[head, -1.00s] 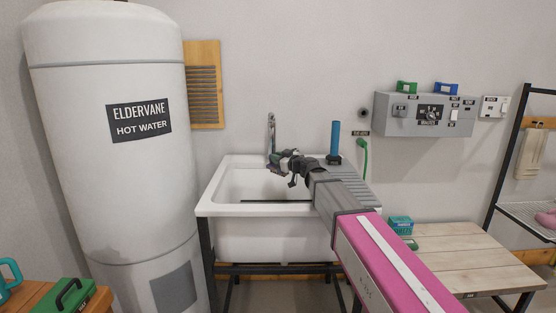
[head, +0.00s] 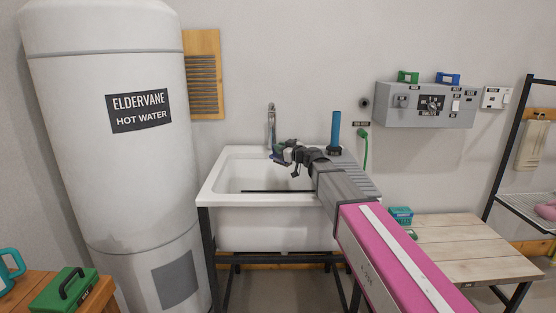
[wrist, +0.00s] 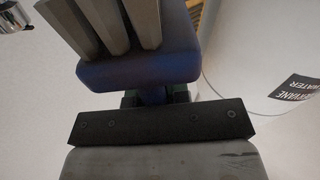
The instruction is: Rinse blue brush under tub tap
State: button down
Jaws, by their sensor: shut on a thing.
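The blue brush (wrist: 140,68) has a dark blue block and thick grey bristle tufts, which point toward the top of the wrist view. My gripper (head: 283,152) is shut on it; the dark gripper body hides the grip itself. In the head view a small bluish part of the brush (head: 277,157) shows at the gripper's tip. They are over the back of the white tub (head: 222,186), just below and in front of the chrome tap (head: 271,122). Part of the tap (wrist: 14,17) shows at the wrist view's top left. I see no running water.
A blue upright cylinder (head: 335,130) stands on the ribbed drainboard (head: 354,177) beside my arm. A green hose (head: 364,148) hangs on the wall. A hot water tank (head: 105,185) stands left of the tub; a wooden bench (head: 460,242) is at right.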

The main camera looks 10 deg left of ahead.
jog(key=shift+s+a, duration=0.1)
jog(key=shift+s+a, duration=0.2)
jog(key=shift+a, duration=0.25)
jog(key=shift+d, duration=0.1)
jog(key=shift+w+d, duration=0.3)
jog(key=shift+d, duration=0.15)
dwell(0.4)
jog(key=s+d, duration=0.3)
jog(key=s, duration=0.4)
jog(key=shift+s+d, duration=0.15)
jog(key=shift+d, duration=0.05)
dwell(0.5)
dwell(1.1)
